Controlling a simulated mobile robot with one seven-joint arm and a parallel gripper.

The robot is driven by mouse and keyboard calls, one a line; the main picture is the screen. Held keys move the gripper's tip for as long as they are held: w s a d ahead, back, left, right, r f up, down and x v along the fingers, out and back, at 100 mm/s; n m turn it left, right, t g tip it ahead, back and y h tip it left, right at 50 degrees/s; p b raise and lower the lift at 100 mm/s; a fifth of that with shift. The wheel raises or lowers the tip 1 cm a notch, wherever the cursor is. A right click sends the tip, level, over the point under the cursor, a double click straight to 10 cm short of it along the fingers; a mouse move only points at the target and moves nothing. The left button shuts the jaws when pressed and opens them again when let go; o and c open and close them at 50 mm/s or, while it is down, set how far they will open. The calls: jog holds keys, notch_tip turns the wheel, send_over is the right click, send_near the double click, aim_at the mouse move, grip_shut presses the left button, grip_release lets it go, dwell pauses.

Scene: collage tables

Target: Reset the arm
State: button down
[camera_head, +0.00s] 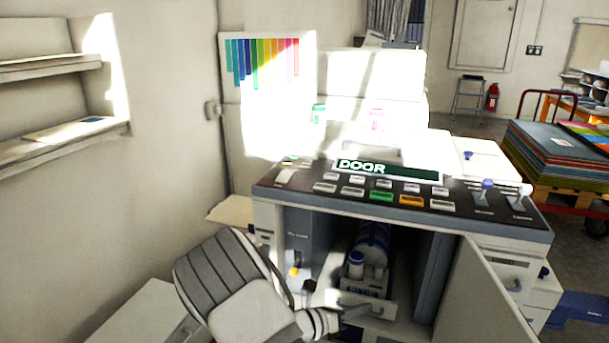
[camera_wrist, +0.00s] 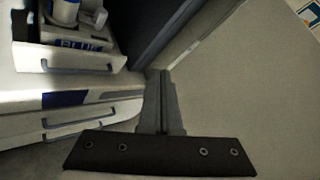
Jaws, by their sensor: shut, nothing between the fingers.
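My arm (camera_head: 238,290) reaches in from the lower left of the head view. The drawer (camera_wrist: 70,58) is marked "BLUE" and holds a blue and white cylinder, which shows in the head view (camera_head: 372,245). The drawer handle lies to the left of my fingers in the wrist view. I cannot tell whether the fingers touch anything.
The machine's door (camera_head: 482,295) stands open to the right of the compartment. Its control panel display (camera_head: 388,170) reads "DOOR". A wall (camera_head: 150,190) with shelves (camera_head: 60,135) is on the left. A pallet cart with stacked sheets (camera_head: 555,150) stands at the right.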

jog(key=s+d+r+m+g+y, duration=0.3)
jog(key=s+r+m, duration=0.4)
jog(key=m, duration=0.2)
jog(key=s+d+r+m+g+y, duration=0.2)
jog(key=s+r+m+g+y, duration=0.15)
jog(key=s+r+m, duration=0.35)
jog(key=s+a+r+m+t+y, duration=0.45)
jog(key=s+r+m+y, duration=0.25)
jog(key=s+r+m, duration=0.6)
notch_tip(320, 180, up, 17)
jog(key=m+p, duration=0.1)
jog(key=p, duration=1.6)
jog(key=shift+m+p, duration=0.3)
jog(key=shift+p, duration=0.1)
jog(key=shift+w+a+f, duration=0.1)
jog(key=shift+w+f, duration=0.05)
